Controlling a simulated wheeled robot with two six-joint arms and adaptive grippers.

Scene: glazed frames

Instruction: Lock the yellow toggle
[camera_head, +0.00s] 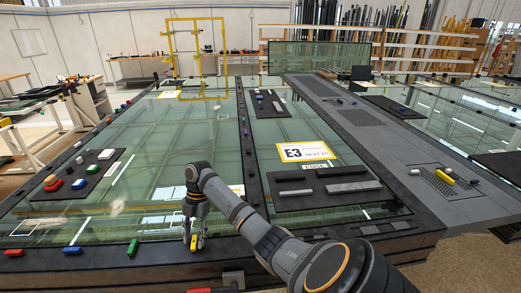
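The yellow toggle (194,243) is at the front edge of the glazed frame, in line with the other coloured toggles. My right gripper (195,232) points down right over it, with its fingertips at the toggle's sides. The fingers hide part of the toggle, and I cannot tell whether they press on it or stand slightly apart. The toggle's exact turn is too small to tell. My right arm comes in from the lower right. My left gripper is not in view.
A red piece (198,291) is at the bottom. A dark mat with grey bars (335,188) and an E3 card (305,152) lie to the right.

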